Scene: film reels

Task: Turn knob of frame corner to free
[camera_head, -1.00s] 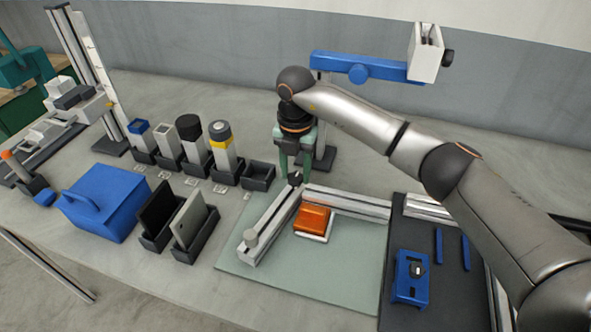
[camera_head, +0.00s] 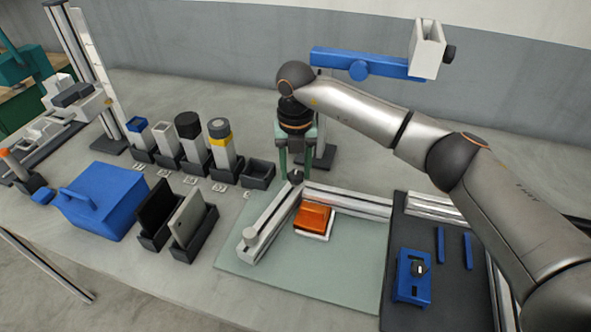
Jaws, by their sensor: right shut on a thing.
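The frame corner (camera_head: 283,210) is an L of two pale metal rails on a grey-green mat. Its dark knob (camera_head: 295,177) sits at the far corner where the rails meet. My right gripper (camera_head: 296,174) points down at this corner, with its green fingers on either side of the knob, and is shut on it. The exact contact is small and partly hidden by the fingers. My left gripper is not in view.
An orange block on a white base (camera_head: 314,219) lies inside the corner. A blue-armed stand (camera_head: 360,68) rises behind my right arm. Upright tubes in black holders, a blue box (camera_head: 101,200) and a dark tray (camera_head: 440,275) surround the mat (camera_head: 335,270).

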